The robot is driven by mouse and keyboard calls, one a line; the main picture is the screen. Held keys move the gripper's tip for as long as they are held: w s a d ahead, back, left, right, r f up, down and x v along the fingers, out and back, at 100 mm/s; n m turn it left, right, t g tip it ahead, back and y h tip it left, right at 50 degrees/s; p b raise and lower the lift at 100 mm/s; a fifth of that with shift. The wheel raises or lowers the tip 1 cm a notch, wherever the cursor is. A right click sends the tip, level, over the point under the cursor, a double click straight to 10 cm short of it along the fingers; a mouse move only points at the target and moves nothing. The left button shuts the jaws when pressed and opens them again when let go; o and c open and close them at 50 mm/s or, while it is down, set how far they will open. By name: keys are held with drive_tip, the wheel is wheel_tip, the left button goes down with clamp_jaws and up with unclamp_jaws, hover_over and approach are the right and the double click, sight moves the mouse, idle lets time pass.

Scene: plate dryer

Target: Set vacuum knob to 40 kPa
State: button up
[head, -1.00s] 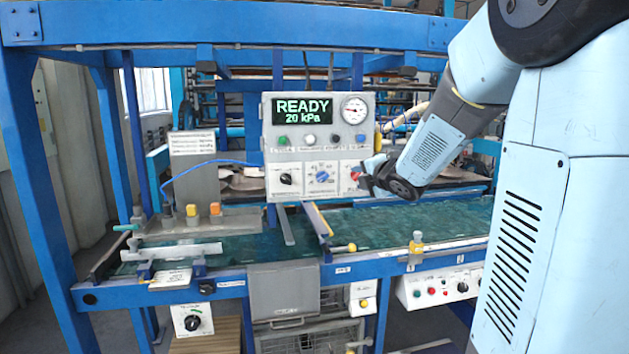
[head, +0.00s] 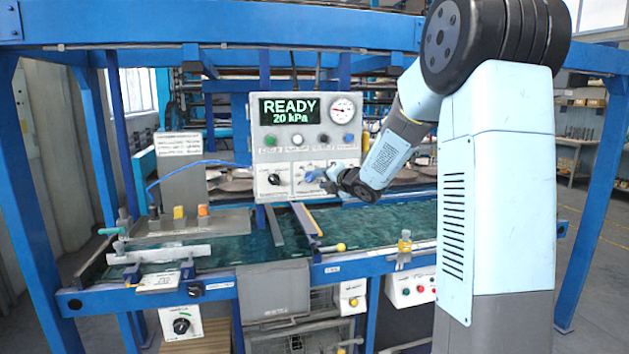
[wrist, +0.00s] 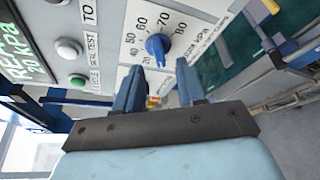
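The vacuum knob (head: 311,175) is blue and sits on a white dial plate low on the grey control panel. In the wrist view the blue knob (wrist: 158,44) shows between and just beyond the fingertips, with printed scale numbers around it. My gripper (wrist: 158,76) is open, its two blue fingers apart and nothing between them; neither finger clearly touches the knob. In the head view my gripper (head: 328,180) is at the panel's lower right, partly covering the dial plate. The display (head: 289,109) reads READY, 20 kPa. The knob's exact pointer setting is unclear.
A black knob (head: 274,179) is left of the vacuum dial. A row of small buttons (head: 297,139) and a round gauge (head: 342,110) are above. A green belt (head: 385,218) and blue frame rail (head: 390,262) lie below. A grey angled bar (head: 273,225) projects under the panel.

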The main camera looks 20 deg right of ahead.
sight(313, 179)
drive_tip(key=shift+x, duration=2.15)
drive_tip(key=shift+c, duration=0.3)
clamp_jaws()
drive_tip(key=shift+a, duration=0.2)
drive_tip(key=shift+d, duration=0.1)
